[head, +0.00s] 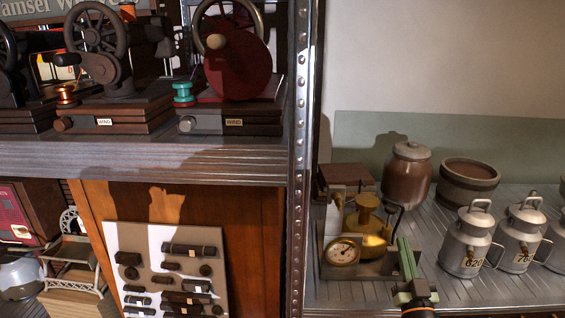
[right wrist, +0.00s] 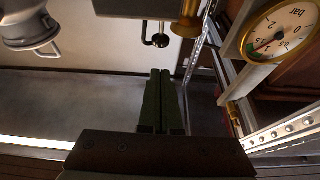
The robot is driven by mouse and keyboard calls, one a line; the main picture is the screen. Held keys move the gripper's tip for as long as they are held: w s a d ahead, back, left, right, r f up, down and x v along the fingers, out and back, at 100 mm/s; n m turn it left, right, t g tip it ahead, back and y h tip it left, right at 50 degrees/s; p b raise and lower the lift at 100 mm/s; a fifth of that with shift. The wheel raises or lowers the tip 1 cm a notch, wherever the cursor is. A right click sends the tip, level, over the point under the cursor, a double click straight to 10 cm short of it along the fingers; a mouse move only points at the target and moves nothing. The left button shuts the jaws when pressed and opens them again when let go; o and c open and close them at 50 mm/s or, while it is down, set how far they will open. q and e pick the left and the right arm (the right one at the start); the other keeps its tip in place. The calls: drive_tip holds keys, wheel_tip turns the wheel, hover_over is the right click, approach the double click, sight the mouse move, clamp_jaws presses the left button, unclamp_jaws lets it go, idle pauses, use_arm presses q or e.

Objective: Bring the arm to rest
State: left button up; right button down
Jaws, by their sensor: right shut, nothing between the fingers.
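My right gripper (head: 404,245) comes up from the bottom edge of the head view, with its green fingers pointing upward. It is just right of the gauge apparatus (head: 366,222) and left of the nearest metal milk can (head: 466,240). In the right wrist view the two green fingers of the gripper (right wrist: 161,74) lie side by side, shut, with nothing held between them. I cannot tell whether the fingers touch the apparatus. My left gripper does not show in the head view.
A dial gauge (head: 342,251) also shows close in the right wrist view (right wrist: 279,30). A brown lidded jar (head: 407,176) and a wooden tub (head: 468,184) stand behind. A perforated metal post (head: 301,150) divides the shelves. Winding machines (head: 236,75) stand at upper left.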

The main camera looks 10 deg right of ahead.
drive_tip(key=s+a+f+n+g+y, duration=0.4)
drive_tip(key=s+a+f+g+y, duration=0.15)
drive_tip(key=a+f, duration=0.75)
drive_tip(key=s+a+f+n+g+y, duration=0.1)
drive_tip(key=s+a+f+g, duration=0.2)
drive_tip(key=s+a+f, duration=0.4)
drive_tip(key=s+a+f+n+g+y, duration=0.1)
drive_tip(key=s+a+f+g+y, duration=0.2)
drive_tip(key=s, duration=0.6)
use_arm(q)
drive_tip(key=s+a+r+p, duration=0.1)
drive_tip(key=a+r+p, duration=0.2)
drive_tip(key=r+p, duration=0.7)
drive_tip(key=p, duration=0.4)
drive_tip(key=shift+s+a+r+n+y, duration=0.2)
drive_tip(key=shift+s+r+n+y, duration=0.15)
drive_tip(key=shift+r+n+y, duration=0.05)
use_arm(e)
drive_tip(key=s+d+r+m+h, duration=0.1)
drive_tip(key=s+d+r+h, duration=0.1)
drive_tip(key=r, duration=0.6)
drive_tip(key=shift+s+d+r+g, duration=0.35)
drive_tip(key=shift+s+d+g, duration=0.15)
drive_tip(key=shift+s, duration=0.25)
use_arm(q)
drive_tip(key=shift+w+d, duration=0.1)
